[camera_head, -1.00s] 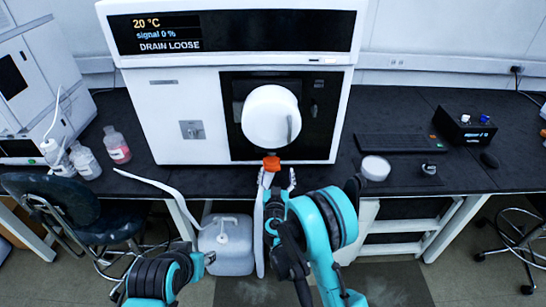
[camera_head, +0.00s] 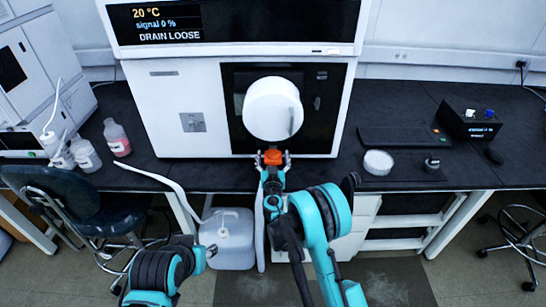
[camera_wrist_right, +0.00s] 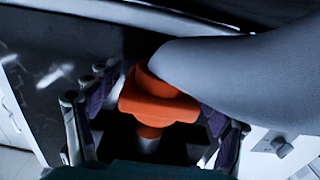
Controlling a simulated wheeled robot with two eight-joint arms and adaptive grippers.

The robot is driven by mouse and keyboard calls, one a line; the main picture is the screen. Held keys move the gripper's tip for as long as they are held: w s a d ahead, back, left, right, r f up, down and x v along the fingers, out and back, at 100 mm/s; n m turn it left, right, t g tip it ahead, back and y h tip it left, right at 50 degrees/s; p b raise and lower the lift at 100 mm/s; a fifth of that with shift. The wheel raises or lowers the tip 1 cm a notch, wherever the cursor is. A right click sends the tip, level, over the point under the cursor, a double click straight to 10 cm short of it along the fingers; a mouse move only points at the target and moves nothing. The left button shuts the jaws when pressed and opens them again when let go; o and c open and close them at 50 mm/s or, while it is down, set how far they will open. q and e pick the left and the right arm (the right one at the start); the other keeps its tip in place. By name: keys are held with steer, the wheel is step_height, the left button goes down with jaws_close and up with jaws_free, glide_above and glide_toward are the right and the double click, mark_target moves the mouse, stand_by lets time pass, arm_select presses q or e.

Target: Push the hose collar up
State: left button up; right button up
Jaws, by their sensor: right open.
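The orange hose collar (camera_head: 272,157) sits just under the front edge of the instrument, below its round white drum (camera_head: 272,109). In the right wrist view the collar (camera_wrist_right: 155,98) is a blocky orange piece, with a pale stub below it and a large grey rounded body above it. My right gripper (camera_head: 274,164) is at the collar. In the wrist view its fingers (camera_wrist_right: 155,122) stand open on both sides of it, with dark gaps showing. The display reads "DRAIN LOOSE". My left gripper (camera_head: 207,253) is low at the left, far from the collar; its jaws are unclear.
The black bench (camera_head: 220,178) carries a keyboard (camera_head: 397,137), a white dish (camera_head: 378,162) and bottles (camera_head: 117,138). A white jug (camera_head: 228,240) stands below with a pale hose (camera_head: 150,178) rising from it. A chair (camera_head: 65,195) is at the left.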

mark_target(273, 151)
steer(key=shift+c, duration=0.3)
steer(key=shift+r, duration=0.1)
steer(key=c, duration=1.6)
step_height(273, 151, up, 5)
steer(key=shift+f+p, duration=0.1)
steer(key=shift+p, duration=1.1)
steer(key=shift+c, duration=0.2)
steer(key=o, duration=1.7)
